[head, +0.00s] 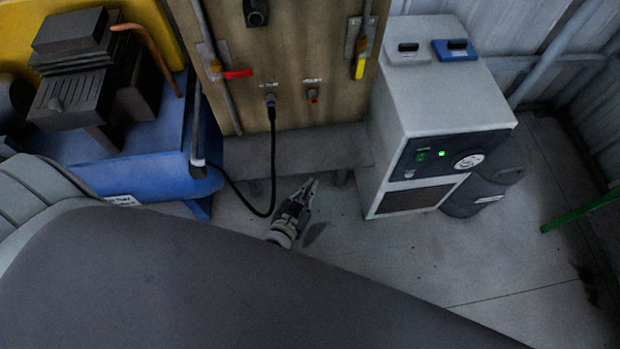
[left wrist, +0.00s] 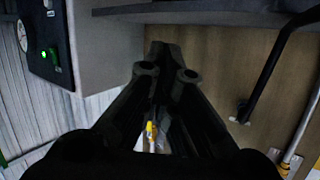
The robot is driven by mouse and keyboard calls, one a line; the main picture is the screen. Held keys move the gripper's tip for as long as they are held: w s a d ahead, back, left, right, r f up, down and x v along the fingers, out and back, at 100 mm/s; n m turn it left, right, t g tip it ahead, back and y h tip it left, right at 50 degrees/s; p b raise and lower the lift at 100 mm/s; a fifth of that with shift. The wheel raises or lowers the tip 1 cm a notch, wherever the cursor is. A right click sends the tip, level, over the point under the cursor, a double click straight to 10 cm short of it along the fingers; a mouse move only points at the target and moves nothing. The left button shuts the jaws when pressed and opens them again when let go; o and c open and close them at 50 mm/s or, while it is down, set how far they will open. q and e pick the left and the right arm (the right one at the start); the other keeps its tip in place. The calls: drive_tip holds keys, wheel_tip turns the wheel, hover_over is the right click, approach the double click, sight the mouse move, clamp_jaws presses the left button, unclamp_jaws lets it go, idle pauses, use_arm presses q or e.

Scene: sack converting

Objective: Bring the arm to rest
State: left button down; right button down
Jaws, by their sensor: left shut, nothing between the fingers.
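My left gripper (head: 311,184) is in the middle of the head view, in front of the wooden panel, with its fingers together and nothing between them. In the left wrist view its dark fingers (left wrist: 162,52) converge at the centre and look empty. It appears clear of the panel and the grey cabinet. A large dark part of my own arm covers the lower left of the head view. My right gripper is in neither view.
The wooden panel (head: 300,60) carries red (head: 238,73) and yellow (head: 360,68) valve handles. A black hose (head: 272,160) hangs left of the gripper. A grey cabinet (head: 440,95) with a green light stands right; a blue machine (head: 150,175) stands left. Floor at right is mostly clear.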

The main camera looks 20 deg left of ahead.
use_arm(q)
drive_tip(key=s+f+g+h, duration=0.1)
drive_tip(key=s+f+g, duration=0.5)
drive_tip(key=s+f, duration=0.8)
drive_tip(key=s+a+f+g, duration=0.3)
drive_tip(key=s+f, duration=0.3)
drive_tip(key=s, duration=0.4)
drive_tip(key=s+a+f+g+y+p, duration=0.1)
drive_tip(key=s+a+f+g, duration=0.3)
drive_tip(key=s, duration=0.6)
wheel_tip(320, 180, down, 2)
drive_tip(key=shift+a+f+g+y, duration=0.15)
drive_tip(key=shift+f+g+y, duration=0.1)
drive_tip(key=shift+g+y, duration=0.05)
